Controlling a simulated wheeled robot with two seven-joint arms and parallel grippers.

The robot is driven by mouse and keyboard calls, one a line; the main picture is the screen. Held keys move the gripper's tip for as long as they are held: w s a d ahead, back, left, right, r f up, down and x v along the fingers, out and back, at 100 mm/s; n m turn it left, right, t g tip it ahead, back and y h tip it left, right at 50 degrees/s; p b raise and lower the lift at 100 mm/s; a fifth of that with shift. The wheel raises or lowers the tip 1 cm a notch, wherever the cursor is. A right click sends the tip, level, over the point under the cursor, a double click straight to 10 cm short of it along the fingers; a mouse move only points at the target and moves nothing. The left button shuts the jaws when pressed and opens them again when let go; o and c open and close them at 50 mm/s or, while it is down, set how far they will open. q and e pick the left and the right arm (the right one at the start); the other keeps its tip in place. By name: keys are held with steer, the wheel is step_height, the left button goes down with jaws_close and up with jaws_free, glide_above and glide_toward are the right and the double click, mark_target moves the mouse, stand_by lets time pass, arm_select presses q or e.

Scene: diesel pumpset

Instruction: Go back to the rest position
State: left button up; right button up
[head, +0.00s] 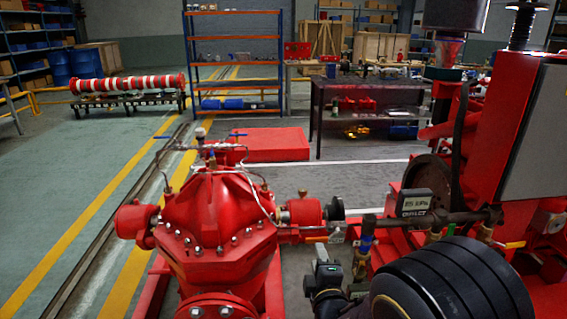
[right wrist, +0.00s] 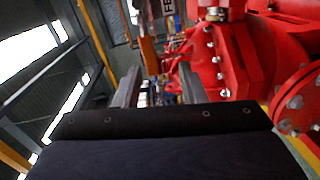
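My right gripper (right wrist: 160,78) shows in the right wrist view with its two grey fingers spread apart. I see nothing held between them, only blurred background. Red pump parts (right wrist: 245,60) with bolted flanges fill the right of that view, beyond the fingers. In the head view a large black rounded part of my right arm (head: 452,285) covers the lower right, in front of the pumpset. The exact gap from the fingers to the pump cannot be told. My left gripper is in neither view.
The red pump (head: 215,220) stands close ahead, with a pipe and a digital gauge (head: 413,203) to its right. The red engine side with a grey cabinet (head: 540,130) rises at the right. A dark workbench (head: 368,90) stands behind. Open floor (head: 60,190) lies left.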

steer(key=s+d+r+m+g+y+p, duration=0.1)
steer(key=s+d+r+m+g+p, duration=0.2)
steer(key=s+m, duration=0.3)
steer(key=s+d+r+m+g+y+p, duration=0.1)
steer(key=s+d+r+m+g+p, duration=0.2)
steer(key=s, duration=1)
steer(key=s+d+r+m+g+y+p, duration=0.1)
steer(key=s+d+r+m+g+p, duration=0.2)
steer(key=s+m, duration=0.7)
steer(key=shift+s+d+r+g, duration=0.15)
steer(key=shift+d+r+g, duration=0.35)
steer(key=shift+g, duration=0.7)
